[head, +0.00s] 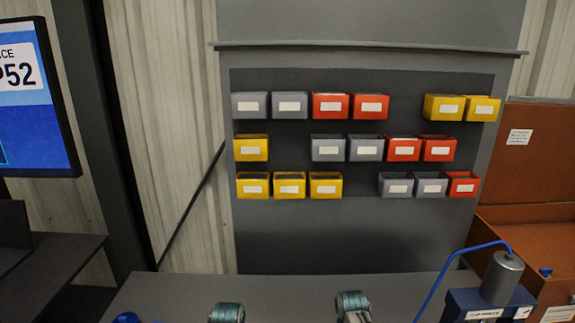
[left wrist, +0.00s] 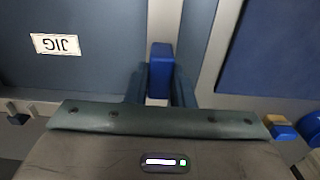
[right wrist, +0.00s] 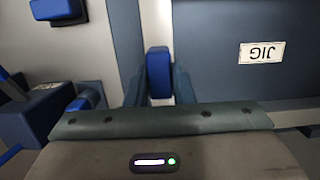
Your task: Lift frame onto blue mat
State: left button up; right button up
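In the left wrist view, my left gripper (left wrist: 160,88) has its fingers close against both sides of an upright blue grip (left wrist: 160,65). In the right wrist view, my right gripper (right wrist: 159,88) holds a matching blue grip (right wrist: 158,65) the same way. The grips appear to belong to the frame, but most of the frame is out of view. A dark blue-grey surface labelled JIG (left wrist: 60,75) lies between my two grippers. A plain dark blue area, probably the blue mat (left wrist: 275,50), lies at the right of the left wrist view. The head view shows neither gripper's fingers.
A blue device (head: 465,302) with a metal cylinder and blue cable stands on the grey bench (head: 165,290) at the right. An orange-brown box (head: 540,240) is beyond it. Small bins hang on the back panel (head: 290,220). A screen (head: 40,100) is at the left.

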pick_arm(q)
grip_shut()
pick_arm(e)
grip_shut()
jog(key=o, duration=0.7)
grip_release()
jog(key=shift+o, duration=0.4)
pick_arm(q)
jog(key=o, duration=0.7)
grip_release()
jog(key=shift+o, duration=0.4)
